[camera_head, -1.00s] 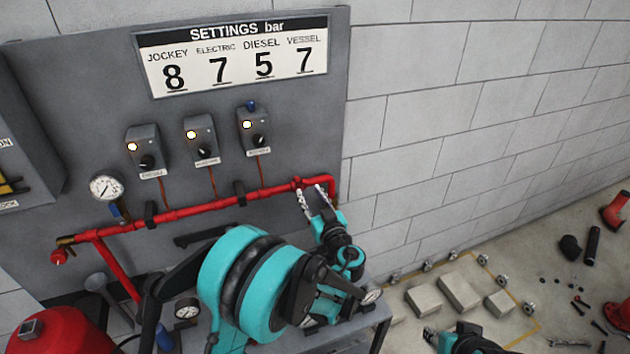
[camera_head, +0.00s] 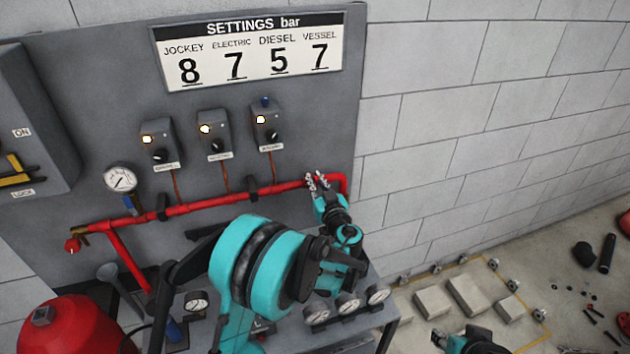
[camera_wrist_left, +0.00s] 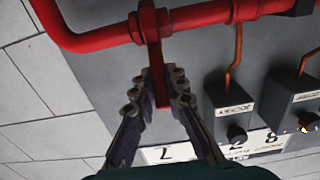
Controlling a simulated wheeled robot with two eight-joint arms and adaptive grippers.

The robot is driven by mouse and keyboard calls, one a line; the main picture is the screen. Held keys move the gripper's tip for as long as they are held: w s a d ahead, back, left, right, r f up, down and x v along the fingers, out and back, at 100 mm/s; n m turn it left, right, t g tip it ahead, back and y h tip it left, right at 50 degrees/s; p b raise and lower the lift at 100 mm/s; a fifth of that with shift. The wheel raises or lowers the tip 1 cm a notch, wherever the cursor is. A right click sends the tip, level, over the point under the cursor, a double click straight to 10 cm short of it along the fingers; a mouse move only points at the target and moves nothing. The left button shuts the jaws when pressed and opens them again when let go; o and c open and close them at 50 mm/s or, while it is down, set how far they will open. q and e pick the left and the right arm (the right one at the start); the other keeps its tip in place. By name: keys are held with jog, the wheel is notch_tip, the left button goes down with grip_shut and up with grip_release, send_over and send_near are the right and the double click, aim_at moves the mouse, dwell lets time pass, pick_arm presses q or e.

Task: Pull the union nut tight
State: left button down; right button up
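The union nut (camera_wrist_left: 150,24) is a red collar on the red pipe, near its bend, in the left wrist view. A flat red bar (camera_wrist_left: 157,62) stands out from the nut. My left gripper (camera_wrist_left: 164,84) has its two ribbed fingers close on either side of this bar, seemingly shut on it. In the head view the left gripper (camera_head: 317,180) is at the right end of the pipe and hides most of the nut. My right gripper (camera_head: 438,339) shows only partly at the bottom edge; its finger state is unclear.
The red pipe (camera_head: 225,201) runs along the grey panel (camera_head: 95,130), below three switch boxes and a pressure gauge (camera_head: 120,179). Several gauges stand low before the panel. Grey blocks (camera_head: 467,294) and scattered parts lie on the floor at right.

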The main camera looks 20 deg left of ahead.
pick_arm(q)
jog(key=shift+f+b, duration=0.3)
jog(key=shift+b, duration=0.3)
jog(key=shift+s+d+f+t+y+b, duration=0.25)
jog(key=shift+f+t+y+b, duration=0.55)
jog(key=shift+b, duration=1.4)
jog(key=shift+s+d+f+t+y+b, duration=0.1)
jog(key=shift+s+f+t+y+b, duration=0.3)
jog(key=shift+t+b, duration=1.25)
jog(key=shift+s+d+f+t+y+b, duration=0.3)
jog(key=shift+f+y+b, duration=0.4)
jog(key=shift+b, duration=2.1)
jog(key=shift+w+a+r, duration=0.1)
jog(key=shift+w, duration=0.05)
jog(key=c, duration=1.5)
grip_release()
jog(key=shift+c, duration=0.2)
jog(key=s+d+f, duration=0.2)
jog(key=s+d, duration=0.7)
jog(key=s, duration=0.4)
jog(key=shift+s+f, duration=0.2)
jog(key=shift+f, duration=0.2)
